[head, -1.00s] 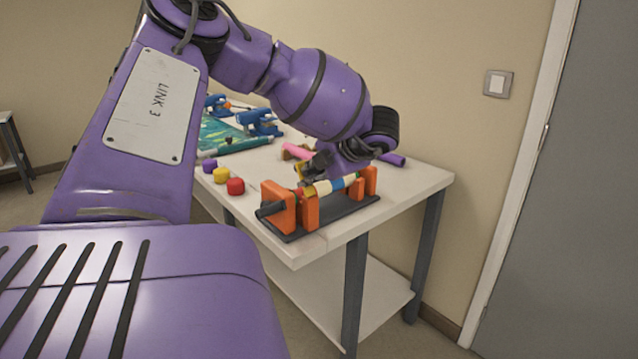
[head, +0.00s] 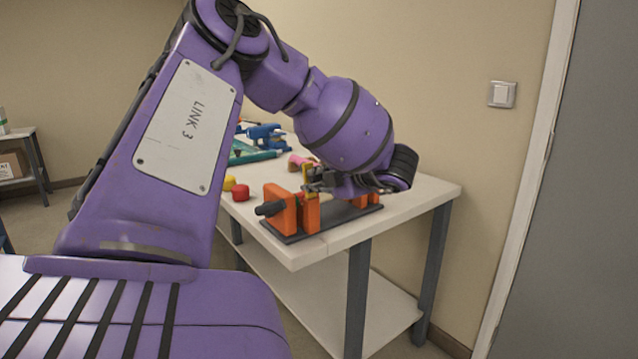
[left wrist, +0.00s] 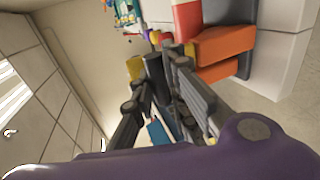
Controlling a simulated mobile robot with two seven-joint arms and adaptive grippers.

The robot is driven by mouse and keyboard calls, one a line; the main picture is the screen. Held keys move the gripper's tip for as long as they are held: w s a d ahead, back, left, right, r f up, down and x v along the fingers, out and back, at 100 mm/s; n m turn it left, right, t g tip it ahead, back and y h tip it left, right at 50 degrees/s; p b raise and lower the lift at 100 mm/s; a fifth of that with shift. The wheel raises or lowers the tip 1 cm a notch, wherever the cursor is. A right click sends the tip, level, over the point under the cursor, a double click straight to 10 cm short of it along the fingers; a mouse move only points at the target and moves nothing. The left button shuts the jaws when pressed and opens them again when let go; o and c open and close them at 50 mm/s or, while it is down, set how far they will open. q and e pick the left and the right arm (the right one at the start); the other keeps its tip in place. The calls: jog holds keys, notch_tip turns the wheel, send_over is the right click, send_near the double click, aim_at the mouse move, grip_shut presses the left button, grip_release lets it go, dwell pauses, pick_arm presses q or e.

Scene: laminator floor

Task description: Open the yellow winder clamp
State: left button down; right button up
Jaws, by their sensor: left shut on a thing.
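The winder is a dark base (head: 290,238) with orange stands (head: 309,213) at the near corner of the white table. The yellow clamp (head: 308,176) stands upright above the near orange stand. My left gripper (head: 318,181) is at the clamp from the right, shut on it; its fingers partly cover the clamp. In the left wrist view, the gripper (left wrist: 165,65) has yellow parts (left wrist: 135,68) close by its fingertips, and an orange stand (left wrist: 222,45) is to the right. The exact contact is hard to see. My right gripper is not in view.
A red knob (head: 241,192) and a yellow knob (head: 229,183) lie on the white table (head: 345,236) left of the winder. A blue tool (head: 264,133), a green mat (head: 250,153) and a pink roll (head: 298,161) are behind. A wall stands close behind the table.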

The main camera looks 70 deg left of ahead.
pick_arm(q)
jog(key=shift+f, duration=0.2)
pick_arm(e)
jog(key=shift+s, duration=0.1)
pick_arm(q)
jog(key=c, duration=1.8)
grip_release()
jog(key=shift+d, duration=0.1)
jog(key=shift+o, duration=0.4)
jog(key=shift+r, duration=0.15)
jog(key=v, duration=1.2)
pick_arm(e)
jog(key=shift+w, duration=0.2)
